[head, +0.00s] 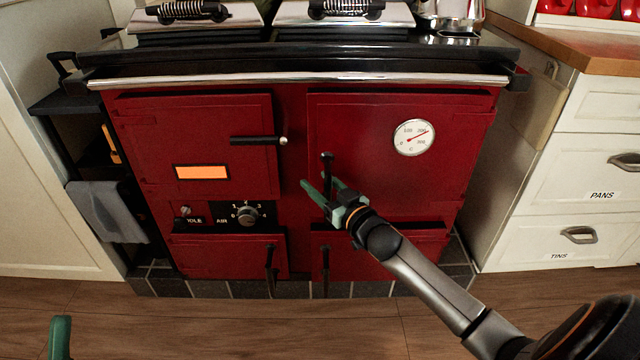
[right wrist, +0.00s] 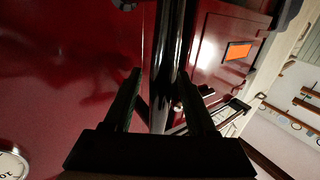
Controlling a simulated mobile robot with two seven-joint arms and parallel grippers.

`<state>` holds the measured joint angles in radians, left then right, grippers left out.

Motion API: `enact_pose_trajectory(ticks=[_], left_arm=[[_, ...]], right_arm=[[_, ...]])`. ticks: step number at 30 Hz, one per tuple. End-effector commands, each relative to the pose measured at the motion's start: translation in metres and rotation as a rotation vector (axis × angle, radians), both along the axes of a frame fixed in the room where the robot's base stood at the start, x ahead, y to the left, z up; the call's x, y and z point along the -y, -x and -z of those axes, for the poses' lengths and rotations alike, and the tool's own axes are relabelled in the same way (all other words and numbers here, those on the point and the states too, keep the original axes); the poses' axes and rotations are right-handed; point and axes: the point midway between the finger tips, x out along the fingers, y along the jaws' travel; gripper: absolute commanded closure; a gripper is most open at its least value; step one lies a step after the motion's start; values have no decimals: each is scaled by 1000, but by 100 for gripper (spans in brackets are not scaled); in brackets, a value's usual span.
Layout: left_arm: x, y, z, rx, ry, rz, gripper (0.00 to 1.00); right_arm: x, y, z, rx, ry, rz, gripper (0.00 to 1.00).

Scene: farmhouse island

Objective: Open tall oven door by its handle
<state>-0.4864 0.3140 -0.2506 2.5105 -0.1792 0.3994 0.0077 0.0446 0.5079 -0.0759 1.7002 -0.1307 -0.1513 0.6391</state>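The red range cooker's upper right door (head: 380,160) carries a round white dial and is shut. Its black upright handle (head: 327,165) is at the door's left edge. My right gripper (head: 323,192) is at the handle, its green fingers apart. In the right wrist view the glossy black handle bar (right wrist: 167,60) runs between the two dark fingers (right wrist: 162,98), with a gap on each side. The lower end of the handle is partly hidden by the gripper in the head view. Only a green tip of my left gripper (head: 60,337) shows at the bottom left.
A chrome rail (head: 300,78) runs across the cooker's front above the doors. Other doors have black handles, including the upper left door (head: 200,140) and lower ones. White drawers (head: 585,175) stand at the right. The wooden floor (head: 250,325) in front is clear.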

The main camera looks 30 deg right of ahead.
Motion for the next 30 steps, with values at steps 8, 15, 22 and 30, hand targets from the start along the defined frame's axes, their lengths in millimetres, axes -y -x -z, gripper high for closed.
enact_pose_trajectory(ticks=[8, 15, 22, 30], left_arm=[[0, 0, 0, 0, 1, 1, 11], [0, 0, 0, -1, 2, 1, 11], [0, 0, 0, -1, 3, 0, 11], [0, 0, 0, 0, 4, -1, 11]], right_arm=[[0, 0, 0, 0, 0, 0, 74], [0, 0, 0, 0, 0, 0, 100], [0, 0, 0, 1, 0, 0, 100], [0, 0, 0, 1, 0, -1, 100]])
